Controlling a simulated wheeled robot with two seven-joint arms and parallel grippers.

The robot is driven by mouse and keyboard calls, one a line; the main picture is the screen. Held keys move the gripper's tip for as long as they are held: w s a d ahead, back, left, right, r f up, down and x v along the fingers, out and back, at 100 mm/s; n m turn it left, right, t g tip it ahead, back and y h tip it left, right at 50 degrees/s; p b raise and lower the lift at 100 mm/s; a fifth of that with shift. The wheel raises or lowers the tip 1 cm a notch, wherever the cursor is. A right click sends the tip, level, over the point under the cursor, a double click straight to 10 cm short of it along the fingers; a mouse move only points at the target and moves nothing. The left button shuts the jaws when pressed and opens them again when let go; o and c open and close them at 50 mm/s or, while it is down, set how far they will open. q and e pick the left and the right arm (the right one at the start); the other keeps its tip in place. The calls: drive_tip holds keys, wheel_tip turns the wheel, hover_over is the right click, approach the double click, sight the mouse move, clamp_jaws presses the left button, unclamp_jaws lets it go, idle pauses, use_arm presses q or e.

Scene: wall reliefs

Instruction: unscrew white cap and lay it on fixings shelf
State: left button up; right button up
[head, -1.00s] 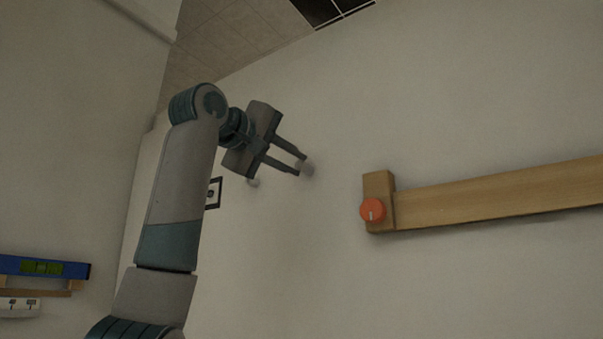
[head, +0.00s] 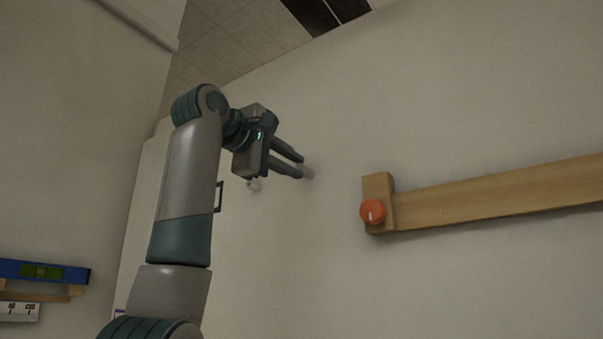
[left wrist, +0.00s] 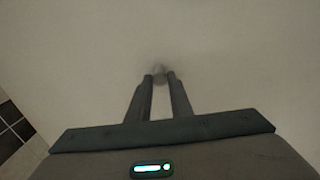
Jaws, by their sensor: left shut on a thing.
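My left gripper (head: 301,166) is shut on a small white cap (head: 309,172) at the pale wall. The cap also shows between the fingertips in the left wrist view (left wrist: 159,71), partly hidden by my left gripper (left wrist: 160,77). It is pale against the wall, and I cannot tell whether it is still seated there. A second small whitish round piece (head: 254,185) shows below the gripper body in the head view. I cannot identify the fixings shelf for certain. My right gripper is not in view.
A wooden rail (head: 490,193) with an orange knob (head: 372,211) at its left end is on the wall at right. At lower left, a blue spirit level (head: 70,273) rests on a wooden support above a white unit (head: 20,311). Bare wall lies between the gripper and rail.

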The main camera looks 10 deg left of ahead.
use_arm(q)
drive_tip(key=shift+n+b, duration=0.35)
drive_tip(key=shift+n, duration=0.55)
drive_tip(key=n, duration=0.3)
drive_tip(key=o, duration=0.6)
